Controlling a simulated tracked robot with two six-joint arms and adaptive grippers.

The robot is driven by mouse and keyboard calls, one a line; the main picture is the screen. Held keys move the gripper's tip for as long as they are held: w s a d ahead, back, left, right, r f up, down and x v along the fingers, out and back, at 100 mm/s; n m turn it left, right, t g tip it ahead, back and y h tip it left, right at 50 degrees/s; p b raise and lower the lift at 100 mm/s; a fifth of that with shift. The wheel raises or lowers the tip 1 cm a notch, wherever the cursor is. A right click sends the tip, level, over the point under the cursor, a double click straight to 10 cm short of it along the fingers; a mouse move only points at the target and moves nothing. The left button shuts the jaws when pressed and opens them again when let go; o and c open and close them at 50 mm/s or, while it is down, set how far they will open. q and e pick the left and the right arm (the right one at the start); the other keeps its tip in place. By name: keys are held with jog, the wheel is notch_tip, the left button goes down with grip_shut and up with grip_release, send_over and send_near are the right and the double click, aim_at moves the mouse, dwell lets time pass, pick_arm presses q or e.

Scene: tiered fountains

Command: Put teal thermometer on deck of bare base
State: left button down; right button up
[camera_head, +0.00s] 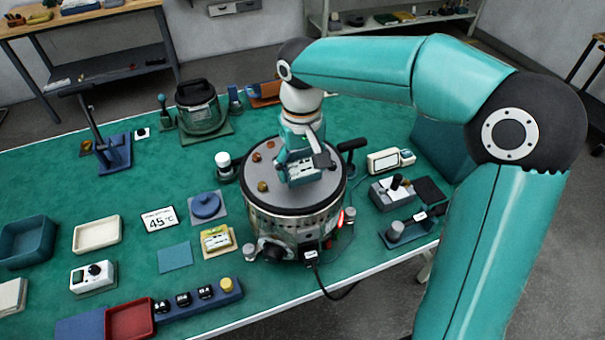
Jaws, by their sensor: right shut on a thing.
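My right gripper (303,160) reaches down from above over the grey round deck (283,198) of the steel drum-shaped bare base (290,226). It is shut on a small teal thing with a pale face, which I take for the teal thermometer (301,174). The thermometer is at or just above the deck, toward its back right; I cannot tell whether it touches. The gripper partly hides it. Several small brown and yellowish pieces lie on the deck's left side. My left gripper is not in view.
A white device (383,161) and a grey control box (392,191) stand right of the base. A black cable (322,283) hangs over the front edge.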

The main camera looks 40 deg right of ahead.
aim_at(303, 161)
jog(key=shift+f, duration=1.4)
jog(key=o, duration=1.3)
jog(key=shift+f, duration=0.1)
jog(key=shift+o, duration=0.2)
notch_tip(303, 161, up, 12)
jog(key=shift+r+p, duration=0.1)
jog(key=shift+p, duration=0.2)
jog(key=shift+s, duration=0.1)
